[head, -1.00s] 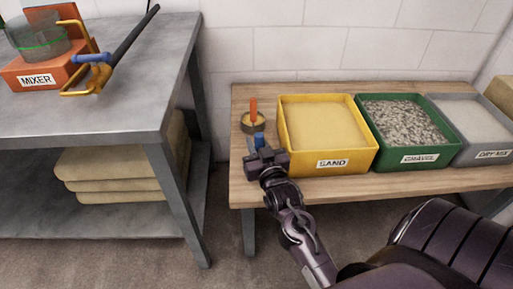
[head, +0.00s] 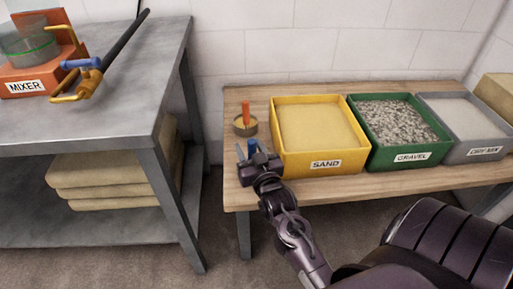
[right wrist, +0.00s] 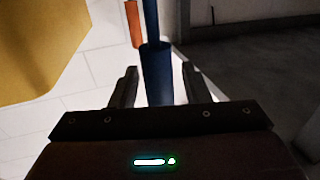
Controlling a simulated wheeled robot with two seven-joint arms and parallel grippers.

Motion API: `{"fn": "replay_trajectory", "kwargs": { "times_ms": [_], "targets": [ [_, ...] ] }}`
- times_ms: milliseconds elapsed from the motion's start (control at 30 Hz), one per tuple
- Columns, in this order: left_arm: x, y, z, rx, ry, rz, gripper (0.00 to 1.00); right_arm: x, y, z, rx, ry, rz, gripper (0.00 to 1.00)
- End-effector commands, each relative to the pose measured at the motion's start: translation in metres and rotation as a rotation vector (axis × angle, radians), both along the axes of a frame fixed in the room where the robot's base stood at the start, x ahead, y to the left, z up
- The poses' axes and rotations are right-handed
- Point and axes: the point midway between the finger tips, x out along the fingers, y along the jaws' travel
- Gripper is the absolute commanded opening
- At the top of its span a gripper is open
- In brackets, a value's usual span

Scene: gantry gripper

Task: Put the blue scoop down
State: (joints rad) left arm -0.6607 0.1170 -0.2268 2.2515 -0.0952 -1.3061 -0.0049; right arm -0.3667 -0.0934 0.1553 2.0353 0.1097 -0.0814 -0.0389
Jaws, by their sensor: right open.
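The blue scoop (head: 252,146) is on the wooden bench left of the yellow sand bin; its blue handle shows just beyond my right gripper (head: 250,151). The right wrist view shows the handle (right wrist: 157,75) standing between the two spread fingers of that gripper (right wrist: 159,72), with gaps on both sides. The gripper is open around it. The scoop's lower end is hidden in the head view. My left gripper is not in view.
A round tin (head: 245,126) with an orange handle (head: 246,112) stands behind the scoop. The sand bin (head: 313,165), green gravel bin (head: 411,158) and grey dry mix bin (head: 483,153) line the bench. A steel table (head: 120,80) with the mixer (head: 25,84) stands left.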

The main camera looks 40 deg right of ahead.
Motion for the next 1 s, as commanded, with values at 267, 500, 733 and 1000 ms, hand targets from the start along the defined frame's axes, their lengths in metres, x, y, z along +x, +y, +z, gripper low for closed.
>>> {"fn": "replay_trajectory", "kwargs": {
  "times_ms": [267, 500, 733, 1000],
  "targets": [
    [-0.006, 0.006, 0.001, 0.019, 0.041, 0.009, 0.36, -0.048, 0.014, -0.002, 0.002, 0.008, 0.000, 0.43],
    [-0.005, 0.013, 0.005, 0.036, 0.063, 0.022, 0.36, -0.090, 0.026, -0.001, 0.002, 0.007, 0.000, 0.43],
    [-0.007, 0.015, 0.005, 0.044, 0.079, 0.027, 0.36, -0.109, 0.033, -0.002, 0.002, 0.006, 0.001, 0.43],
    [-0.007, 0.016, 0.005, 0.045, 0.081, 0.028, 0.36, -0.100, 0.082, -0.052, 0.087, 0.294, 0.158, 0.43]
  ]
}}
